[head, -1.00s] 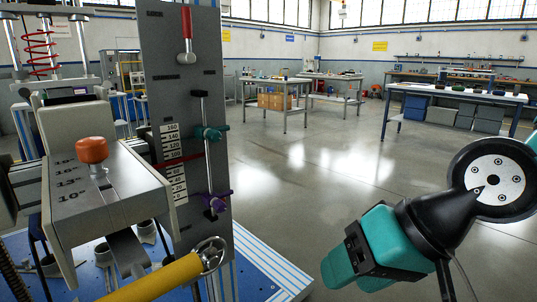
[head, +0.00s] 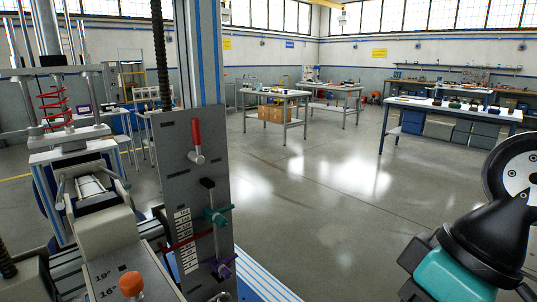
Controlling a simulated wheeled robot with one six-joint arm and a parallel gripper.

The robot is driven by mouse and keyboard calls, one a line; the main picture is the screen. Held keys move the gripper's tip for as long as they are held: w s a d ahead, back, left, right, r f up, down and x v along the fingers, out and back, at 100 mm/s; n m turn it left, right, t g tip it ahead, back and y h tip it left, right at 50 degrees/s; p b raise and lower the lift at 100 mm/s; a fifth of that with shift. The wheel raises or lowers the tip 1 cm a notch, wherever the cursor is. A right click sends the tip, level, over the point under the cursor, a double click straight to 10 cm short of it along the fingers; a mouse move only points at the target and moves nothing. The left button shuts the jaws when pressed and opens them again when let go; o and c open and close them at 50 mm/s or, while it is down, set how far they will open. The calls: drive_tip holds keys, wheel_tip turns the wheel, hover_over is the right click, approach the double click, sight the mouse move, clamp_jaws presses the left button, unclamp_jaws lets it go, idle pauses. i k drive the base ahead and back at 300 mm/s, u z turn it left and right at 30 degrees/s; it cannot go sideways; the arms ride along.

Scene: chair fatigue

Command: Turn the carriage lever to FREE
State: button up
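A lever with a red grip (head: 196,133) stands near the top of a grey upright panel (head: 172,160) left of centre. Its grip points up and its pivot is at the lower end. Small labels beside it are too small to read now, so I cannot tell which marks FREE. My arm shows at the lower right, well to the right of the panel and apart from it. Its teal and black links are cut off by the frame edge, and no gripper fingers show.
Below the lever are a dark-topped slider rod with a teal clamp (head: 215,215), a purple clamp (head: 223,264) and a white scale (head: 185,235). An orange knob (head: 131,284) sits at lower left. Open floor (head: 330,200) lies right of the panel; worktables stand behind.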

sight(197, 139)
drive_tip(key=z, duration=0.1)
drive_tip(key=k, duration=0.25)
drive_tip(key=u, duration=0.9)
drive_tip(key=i, duration=0.5)
drive_tip(key=u, duration=0.05)
